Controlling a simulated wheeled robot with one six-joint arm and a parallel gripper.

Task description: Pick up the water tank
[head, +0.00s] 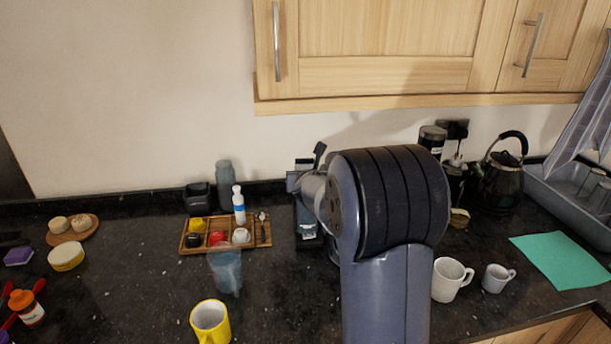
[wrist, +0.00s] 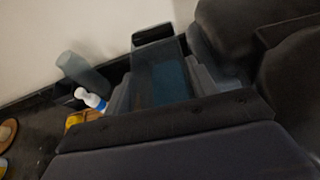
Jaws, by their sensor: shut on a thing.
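The water tank (wrist: 158,72) is a dark, see-through bluish container with a black rim at its far end. It fills the middle of the wrist view. My gripper (wrist: 163,82) is shut on it, with a grey stepped finger against each side. In the head view my arm covers the gripper and most of what is behind it. I cannot tell from these frames whether the tank is lifted clear of its place.
A wooden tray (head: 266,231) with small pots and a white bottle (head: 238,205) lies left of my arm. A bluish tumbler (head: 226,272) and yellow mug (head: 210,322) stand in front. White mugs (head: 449,280) and a black kettle (head: 499,181) are right. Cabinets (head: 390,50) hang above.

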